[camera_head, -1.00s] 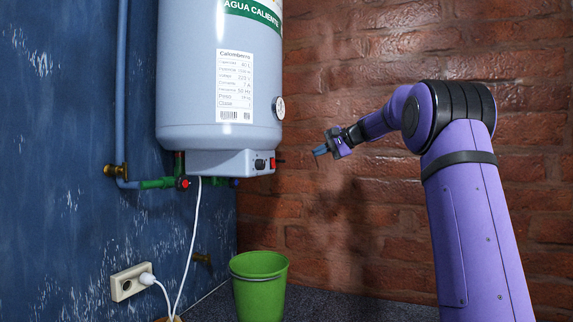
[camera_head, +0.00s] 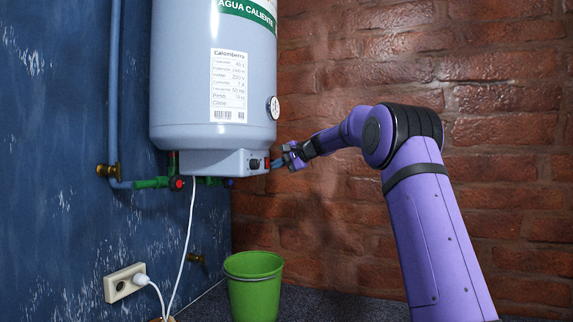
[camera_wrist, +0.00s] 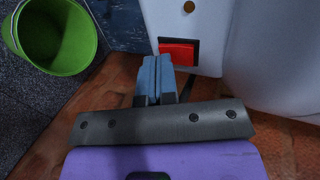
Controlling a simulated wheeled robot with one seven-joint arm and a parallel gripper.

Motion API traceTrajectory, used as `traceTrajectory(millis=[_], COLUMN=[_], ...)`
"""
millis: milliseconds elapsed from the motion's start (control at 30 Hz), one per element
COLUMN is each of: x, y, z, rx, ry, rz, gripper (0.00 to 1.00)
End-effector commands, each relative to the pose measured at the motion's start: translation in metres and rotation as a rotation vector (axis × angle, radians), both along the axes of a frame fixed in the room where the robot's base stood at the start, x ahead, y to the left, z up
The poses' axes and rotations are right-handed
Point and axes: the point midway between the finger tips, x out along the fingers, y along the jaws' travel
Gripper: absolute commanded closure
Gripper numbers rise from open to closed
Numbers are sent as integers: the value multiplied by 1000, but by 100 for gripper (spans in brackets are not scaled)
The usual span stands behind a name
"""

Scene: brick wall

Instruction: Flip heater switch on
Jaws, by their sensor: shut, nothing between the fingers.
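The heater (camera_head: 213,80) is a white-grey tank on the blue wall, with a control box (camera_head: 215,163) at its underside. In the wrist view the red switch (camera_wrist: 178,53) lies just beyond the blue fingertips, set in a dark frame. My gripper (camera_head: 276,163) is shut and empty, its tips at the switch. It also shows in the wrist view (camera_wrist: 156,66). I cannot tell whether the tips touch the switch.
A green bucket (camera_head: 253,287) stands on the floor below. A white cable (camera_head: 186,240) hangs from the heater near a wall socket (camera_head: 124,283). Pipes with valves (camera_head: 150,183) run along the left. A brick wall (camera_head: 420,60) stands behind my arm.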

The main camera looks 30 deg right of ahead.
Motion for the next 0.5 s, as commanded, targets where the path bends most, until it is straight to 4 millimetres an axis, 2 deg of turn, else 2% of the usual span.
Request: traceTrajectory(millis=[500], x=[8], y=[7], z=[-3], rx=[2], ry=[2], rz=[1], gripper=[100])
